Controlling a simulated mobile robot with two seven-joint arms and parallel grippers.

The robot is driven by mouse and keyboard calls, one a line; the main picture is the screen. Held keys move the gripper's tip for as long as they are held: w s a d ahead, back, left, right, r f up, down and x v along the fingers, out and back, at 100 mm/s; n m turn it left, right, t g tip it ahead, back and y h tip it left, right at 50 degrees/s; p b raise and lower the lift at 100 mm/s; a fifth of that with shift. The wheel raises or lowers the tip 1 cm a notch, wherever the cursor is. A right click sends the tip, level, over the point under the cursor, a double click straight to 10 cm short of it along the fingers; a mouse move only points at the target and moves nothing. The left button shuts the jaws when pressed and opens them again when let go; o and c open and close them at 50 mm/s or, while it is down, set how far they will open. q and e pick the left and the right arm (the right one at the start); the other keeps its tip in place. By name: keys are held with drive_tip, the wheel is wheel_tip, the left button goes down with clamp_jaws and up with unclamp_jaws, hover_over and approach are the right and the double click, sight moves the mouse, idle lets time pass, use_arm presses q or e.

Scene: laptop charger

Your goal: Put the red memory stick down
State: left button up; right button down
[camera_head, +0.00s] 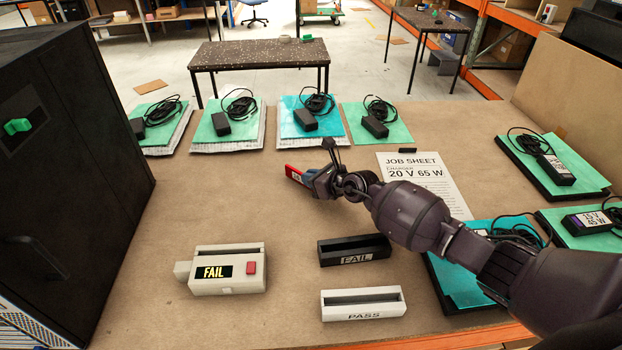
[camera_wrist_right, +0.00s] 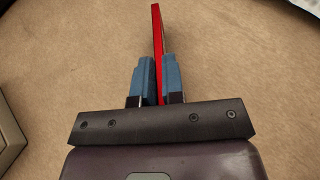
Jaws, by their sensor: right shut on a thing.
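The red memory stick (camera_head: 295,174) is held in my right gripper (camera_head: 310,178), above the middle of the brown workbench. In the right wrist view the stick (camera_wrist_right: 158,45) stands up as a thin red strip between the two blue fingers of the right gripper (camera_wrist_right: 159,80). The fingers are shut on it. Bare bench surface shows around it in that view; I cannot tell how high the stick is above the bench. My left gripper is not in either view.
A tester box (camera_head: 228,270) reading FAIL sits at front left. A black FAIL tray (camera_head: 355,249) and a white PASS tray (camera_head: 363,303) sit to its right. A job sheet (camera_head: 428,181) lies behind my right arm. Chargers on green mats line the back and right. Bench left of the stick is clear.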

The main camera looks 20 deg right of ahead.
drive_tip(key=shift+f, duration=0.15)
drive_tip(key=c, duration=1.2)
unclamp_jaws()
